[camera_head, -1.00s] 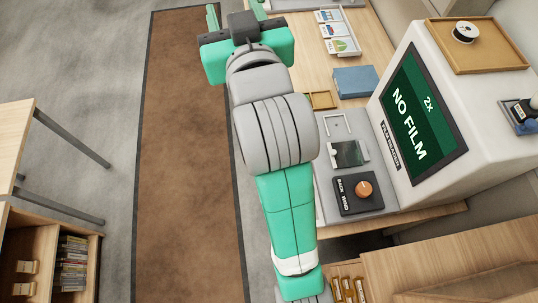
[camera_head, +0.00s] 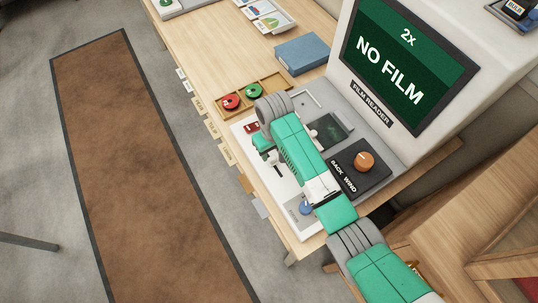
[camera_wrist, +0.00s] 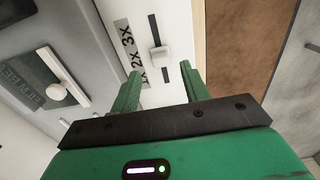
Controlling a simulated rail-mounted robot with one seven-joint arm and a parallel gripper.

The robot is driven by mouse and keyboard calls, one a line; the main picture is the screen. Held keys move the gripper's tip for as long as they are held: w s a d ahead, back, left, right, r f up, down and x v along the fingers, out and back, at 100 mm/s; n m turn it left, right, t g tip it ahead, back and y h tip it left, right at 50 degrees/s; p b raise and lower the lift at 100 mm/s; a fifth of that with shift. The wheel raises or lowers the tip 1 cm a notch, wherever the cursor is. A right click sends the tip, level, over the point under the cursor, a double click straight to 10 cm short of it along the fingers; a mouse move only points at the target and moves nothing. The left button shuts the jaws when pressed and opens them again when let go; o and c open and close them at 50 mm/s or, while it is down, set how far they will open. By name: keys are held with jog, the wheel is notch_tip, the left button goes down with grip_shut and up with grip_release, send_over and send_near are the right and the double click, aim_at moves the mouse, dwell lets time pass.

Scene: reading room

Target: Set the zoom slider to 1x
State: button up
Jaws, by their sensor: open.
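The zoom slider's pale square knob (camera_wrist: 159,58) sits in a dark slot in the wrist view, beside the 2X mark of its scale (camera_wrist: 126,38). The 3X mark is farther up; the mark below 2X is partly hidden by my left finger. My gripper (camera_wrist: 161,69) is open, with one green finger on each side of the slider line. The knob shows between and just past the fingertips, apart from both. The reader's screen (camera_head: 410,65) reads 2x and NO FILM. In the head view my arm reaches over the control panel and hides part of it.
Near my gripper are the glass film plate with a white handle (camera_wrist: 57,92), an orange winding knob (camera_head: 364,161) and a blue knob (camera_head: 306,208). A wooden tray (camera_head: 270,86) holds red and green reels. A blue box (camera_head: 302,54) stands behind it.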

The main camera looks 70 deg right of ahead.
aim_at(272, 157)
notch_tip(272, 157, down, 4)
jog(key=shift+f+b, duration=0.2)
jog(key=shift+b, duration=0.2)
jog(key=shift+c, duration=0.4)
grip_shut()
jog(key=shift+w+d, duration=0.15)
jog(key=shift+w, duration=0.05)
jog(key=w+d+b, duration=0.1)
jog(key=w+d, duration=0.1)
jog(key=w, duration=0.1)
jog(key=shift+d, duration=0.2)
